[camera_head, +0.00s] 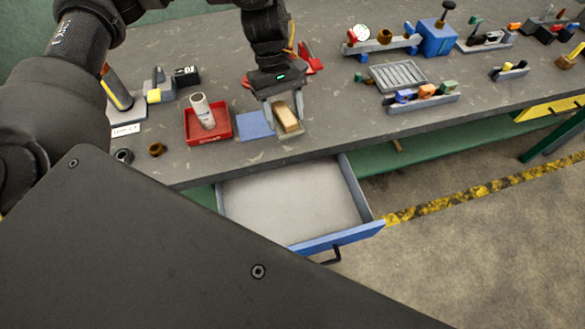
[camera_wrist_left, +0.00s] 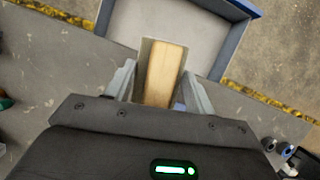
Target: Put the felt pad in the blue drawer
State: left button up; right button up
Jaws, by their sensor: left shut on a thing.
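A tan, block-shaped pad (camera_head: 286,117), which looks like the felt pad, is between the fingers of my left gripper (camera_head: 284,121). In the left wrist view, the pad (camera_wrist_left: 163,75) sits between the two grey fingers of the left gripper (camera_wrist_left: 160,82), which is shut on it. The pad is over the bench's front edge area, behind the drawer. The blue drawer (camera_head: 338,237) is pulled out below the bench top, and its visible inside is empty. The drawer (camera_wrist_left: 243,42) also shows ahead of the pad in the left wrist view. My right gripper is not in view.
A flat blue square (camera_head: 254,126) lies on the bench left of the gripper. A red tray (camera_head: 222,136) holding a white bottle (camera_head: 202,110) stands farther left. Red parts (camera_head: 307,58) lie behind the gripper. Several fixtures and tools fill the bench's right side.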

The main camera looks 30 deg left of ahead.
aim_at(279, 204)
jog(key=z, duration=1.3)
jog(key=i, duration=1.9)
jog(key=u, duration=3.25)
